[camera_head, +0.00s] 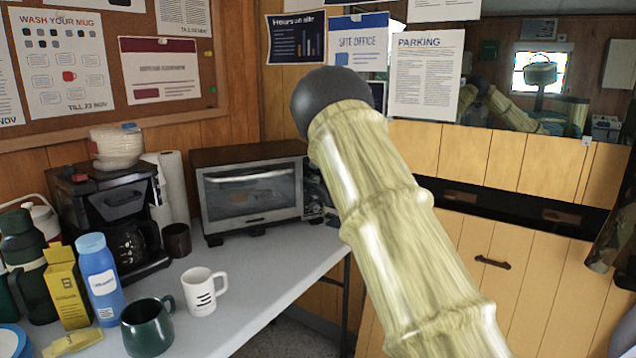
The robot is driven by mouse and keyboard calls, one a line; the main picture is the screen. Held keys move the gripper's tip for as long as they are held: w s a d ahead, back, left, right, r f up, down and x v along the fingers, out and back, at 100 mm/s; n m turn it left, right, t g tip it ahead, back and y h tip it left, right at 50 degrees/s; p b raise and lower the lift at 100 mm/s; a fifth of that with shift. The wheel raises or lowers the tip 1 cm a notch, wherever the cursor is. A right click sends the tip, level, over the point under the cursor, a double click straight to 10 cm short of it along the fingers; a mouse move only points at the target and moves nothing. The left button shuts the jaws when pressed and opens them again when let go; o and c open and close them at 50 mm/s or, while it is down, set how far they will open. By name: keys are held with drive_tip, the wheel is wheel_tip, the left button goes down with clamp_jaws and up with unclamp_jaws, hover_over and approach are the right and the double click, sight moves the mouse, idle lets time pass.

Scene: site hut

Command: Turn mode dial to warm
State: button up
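A toaster oven (250,190) with a dark top and a glass door stands at the back of the table, its door shut. The strip at its right end (316,195), where controls would sit, is small, dark and partly covered by my arm. I cannot make out a mode dial, its labels or its setting there. My arm, wood-patterned with a dark rounded joint, rises from the bottom right and crosses in front of the area right of the oven. My gripper cannot be made out in this view.
On the white table (250,270) stand a coffee maker (115,215), a dark brown cup (177,240), a white mug (203,292), a green mug (147,328) and a blue bottle (100,280). The tabletop before the oven is clear. Wooden cabinets (500,250) stand at right.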

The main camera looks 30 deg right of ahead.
drive_tip(key=s+a, duration=0.1)
drive_tip(key=s, duration=1.1)
drive_tip(key=shift+a, duration=0.25)
drive_tip(key=shift+w, duration=0.1)
